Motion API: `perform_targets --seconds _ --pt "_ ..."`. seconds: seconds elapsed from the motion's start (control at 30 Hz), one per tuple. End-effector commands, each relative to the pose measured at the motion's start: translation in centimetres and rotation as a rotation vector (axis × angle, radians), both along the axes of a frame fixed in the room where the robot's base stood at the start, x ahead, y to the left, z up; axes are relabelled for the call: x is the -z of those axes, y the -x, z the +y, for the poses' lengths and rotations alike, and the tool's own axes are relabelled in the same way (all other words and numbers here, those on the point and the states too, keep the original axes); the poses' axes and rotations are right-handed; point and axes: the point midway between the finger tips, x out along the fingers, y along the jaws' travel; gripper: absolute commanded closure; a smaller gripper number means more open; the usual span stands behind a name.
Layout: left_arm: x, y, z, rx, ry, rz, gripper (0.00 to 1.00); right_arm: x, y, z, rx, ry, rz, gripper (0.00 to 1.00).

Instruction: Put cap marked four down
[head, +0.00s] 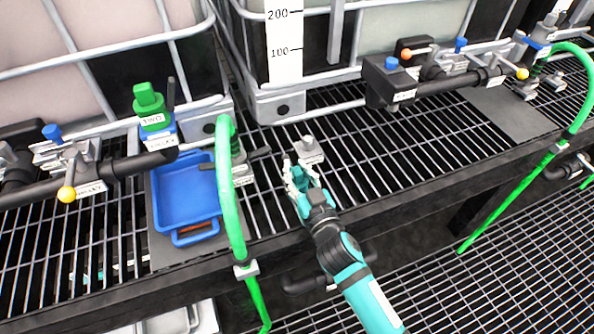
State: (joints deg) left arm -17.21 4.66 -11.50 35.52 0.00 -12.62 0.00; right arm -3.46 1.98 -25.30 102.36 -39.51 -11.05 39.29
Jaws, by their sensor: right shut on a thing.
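My right gripper (297,172) reaches in from the lower right, over the front part of the grating. It is shut on a grey cap (308,147) with a raised lug and a pale label; the label's writing is too small to read. The cap shows just beyond the fingertips, over the grating. I cannot tell whether it touches the bars. The fingers partly hide its near side. My left gripper is not in view.
A blue tray (188,190) stands left of the gripper. A green hose (232,205) hangs over the grating (395,150) between them. Valves with yellow-knobbed handles stand on pipes (128,165) at left and right. Bare grating lies right of the gripper.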

Motion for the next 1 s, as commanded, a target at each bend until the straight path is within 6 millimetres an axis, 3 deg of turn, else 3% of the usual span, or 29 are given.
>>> perform_targets --seconds 0.07,0.1,0.3,0.67,1.0 --pt "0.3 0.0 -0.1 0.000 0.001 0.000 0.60 0.3 0.0 0.0 0.000 0.000 -0.001 1.00" --pt "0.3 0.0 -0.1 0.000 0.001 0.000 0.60 0.3 0.0 0.0 0.000 0.000 0.000 0.80" --pt "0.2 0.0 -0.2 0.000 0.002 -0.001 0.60 0.3 0.0 0.0 0.000 0.000 0.001 0.58" --pt "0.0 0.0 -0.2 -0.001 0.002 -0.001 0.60 0.1 0.7 -0.2 0.000 0.000 0.003 0.58" --pt "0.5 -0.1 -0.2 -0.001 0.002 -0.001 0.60 0.2 7.2 -2.4 0.001 -0.001 0.004 0.58"
